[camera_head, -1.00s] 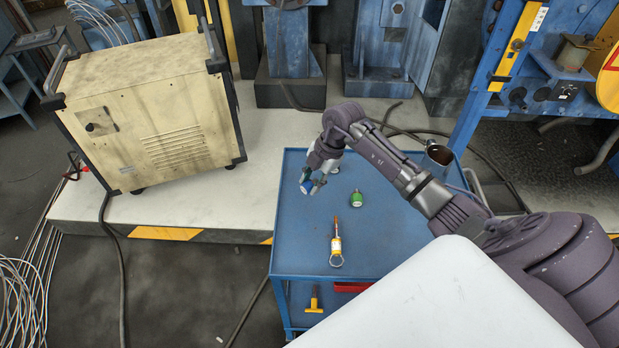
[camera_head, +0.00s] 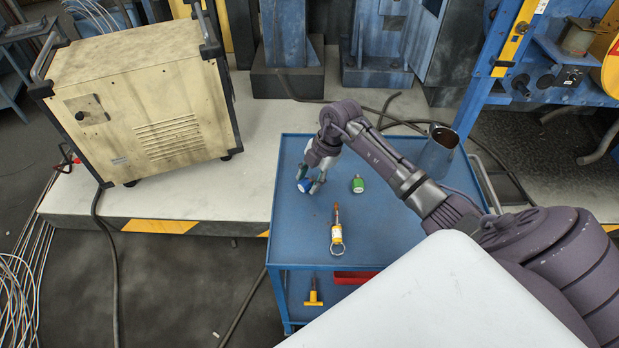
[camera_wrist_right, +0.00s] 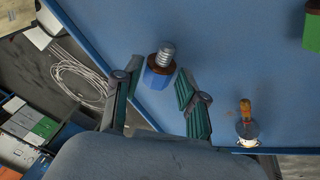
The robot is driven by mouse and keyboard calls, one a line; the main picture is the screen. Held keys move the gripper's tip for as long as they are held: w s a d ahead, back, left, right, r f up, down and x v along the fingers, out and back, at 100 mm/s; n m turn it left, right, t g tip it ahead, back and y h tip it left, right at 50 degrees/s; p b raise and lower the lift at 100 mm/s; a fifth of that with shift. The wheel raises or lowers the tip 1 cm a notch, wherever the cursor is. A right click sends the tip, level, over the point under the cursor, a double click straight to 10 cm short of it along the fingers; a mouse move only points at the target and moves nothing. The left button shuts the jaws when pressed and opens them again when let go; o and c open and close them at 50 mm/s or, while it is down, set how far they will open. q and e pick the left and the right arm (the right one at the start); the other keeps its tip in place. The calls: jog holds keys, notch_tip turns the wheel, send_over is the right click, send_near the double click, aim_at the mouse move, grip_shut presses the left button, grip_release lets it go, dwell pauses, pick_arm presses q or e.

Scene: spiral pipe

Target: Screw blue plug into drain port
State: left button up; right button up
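The blue plug (camera_head: 304,186) stands on the blue cart top near its left edge. In the right wrist view the plug (camera_wrist_right: 157,77) shows a blue body and a grey threaded end. My right gripper (camera_head: 315,182) is at the plug, low over the cart. In the wrist view its two fingers are apart, with the plug between their tips and a clear gap to the right finger. Contact with the left finger cannot be told. My left gripper is not in view. I cannot make out the drain port.
A beige machine (camera_head: 150,105) stands on the platform at left. A yellow tool lies on the lower shelf.

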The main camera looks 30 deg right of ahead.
jog(key=shift+o, duration=0.9)
jog(key=v, duration=1.2)
jog(key=shift+a, duration=0.1)
